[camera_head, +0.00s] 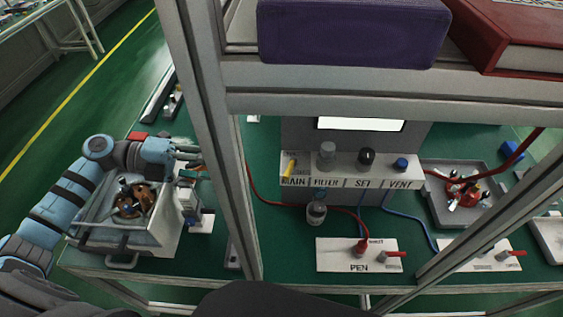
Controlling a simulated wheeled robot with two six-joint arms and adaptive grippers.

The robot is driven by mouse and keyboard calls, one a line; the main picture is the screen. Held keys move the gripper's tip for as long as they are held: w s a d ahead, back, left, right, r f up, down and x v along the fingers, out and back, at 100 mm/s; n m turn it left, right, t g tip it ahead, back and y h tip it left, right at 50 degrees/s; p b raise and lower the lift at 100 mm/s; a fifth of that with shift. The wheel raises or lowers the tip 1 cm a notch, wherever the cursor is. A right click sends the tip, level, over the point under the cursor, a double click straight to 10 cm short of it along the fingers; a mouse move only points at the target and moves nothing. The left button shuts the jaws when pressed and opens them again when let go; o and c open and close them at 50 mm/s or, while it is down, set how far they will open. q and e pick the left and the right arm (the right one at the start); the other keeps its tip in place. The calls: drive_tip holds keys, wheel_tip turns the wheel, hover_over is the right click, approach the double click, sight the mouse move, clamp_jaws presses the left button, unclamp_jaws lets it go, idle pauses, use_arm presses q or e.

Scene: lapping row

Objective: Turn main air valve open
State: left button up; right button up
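The main air valve (289,168) is a small lever with a yellow handle above the MAIN label, at the left end of a white panel (350,172). Its handle leans, with its top to the right. My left gripper (194,156) is left of the panel, behind the frame post and apart from the valve. Its fingers are small and dark here, and I cannot tell whether they are open. My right gripper is not in view.
A grey frame post (213,130) stands between my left gripper and the panel. A FILTER unit (326,155), black SET knob (366,157) and blue VENT knob (401,163) sit right of the valve. A metal box (118,237) stands under my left arm. A shelf (380,92) overhangs.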

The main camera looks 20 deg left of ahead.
use_arm(q)
drive_tip(key=p, duration=0.2)
approach(290, 169)
drive_tip(key=s+d, duration=0.2)
drive_tip(key=d, duration=0.1)
drive_tip(key=w+d+f, duration=0.1)
drive_tip(key=w+d, duration=0.1)
drive_tip(key=w+d+f, duration=0.1)
drive_tip(key=d, duration=0.1)
drive_tip(key=shift+f, duration=0.3)
drive_tip(key=shift+s+a, duration=0.1)
drive_tip(key=shift+s, duration=0.25)
drive_tip(key=shift+c, duration=0.6)
drive_tip(key=shift+w, duration=0.1)
clamp_jaws()
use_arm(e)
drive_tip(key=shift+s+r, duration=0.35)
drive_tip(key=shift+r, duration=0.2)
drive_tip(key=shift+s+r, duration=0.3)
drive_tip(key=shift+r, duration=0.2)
